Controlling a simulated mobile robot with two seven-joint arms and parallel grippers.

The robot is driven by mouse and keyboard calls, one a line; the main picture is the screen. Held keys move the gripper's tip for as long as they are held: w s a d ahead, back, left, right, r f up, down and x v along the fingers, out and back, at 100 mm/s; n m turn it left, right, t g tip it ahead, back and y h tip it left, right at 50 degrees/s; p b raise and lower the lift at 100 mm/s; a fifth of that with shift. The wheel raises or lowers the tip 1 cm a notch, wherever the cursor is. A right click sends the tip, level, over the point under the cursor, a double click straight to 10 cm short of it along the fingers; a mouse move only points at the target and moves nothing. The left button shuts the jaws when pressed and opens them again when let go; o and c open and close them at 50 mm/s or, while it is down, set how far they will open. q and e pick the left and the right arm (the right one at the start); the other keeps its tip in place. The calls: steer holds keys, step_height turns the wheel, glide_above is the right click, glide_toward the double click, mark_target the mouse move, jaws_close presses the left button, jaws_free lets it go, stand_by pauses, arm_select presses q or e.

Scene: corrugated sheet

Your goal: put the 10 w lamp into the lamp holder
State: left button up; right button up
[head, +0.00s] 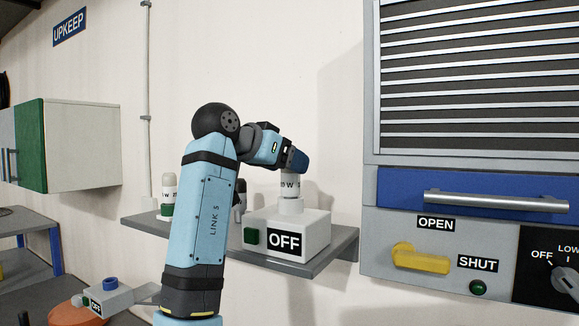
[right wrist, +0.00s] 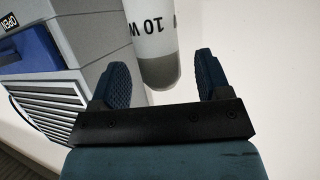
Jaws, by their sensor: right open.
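The 10 W lamp (head: 290,186) is a white cylinder with a grey end. It stands upright at the socket of the lamp holder (head: 315,232), a white box with an OFF label and a green button on the grey shelf. How deep its base sits cannot be told. My right gripper (head: 296,160) is at the lamp's top, partly hidden by its own wrist. In the right wrist view the lamp (right wrist: 152,42) shows upside down, its grey end between the open fingers (right wrist: 160,80), with gaps on both sides. My left gripper is not in view.
Another white lamp (head: 168,184) stands on the shelf's left part (head: 140,222). My right arm hides the middle of the shelf. A shuttered cabinet (head: 470,185) with a yellow handle (head: 420,260) stands close on the right. A smaller OFF box (head: 112,298) is at lower left.

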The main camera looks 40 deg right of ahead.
steer(key=b+v, duration=0.2)
steer(key=v, duration=1)
steer(key=shift+a, duration=0.3)
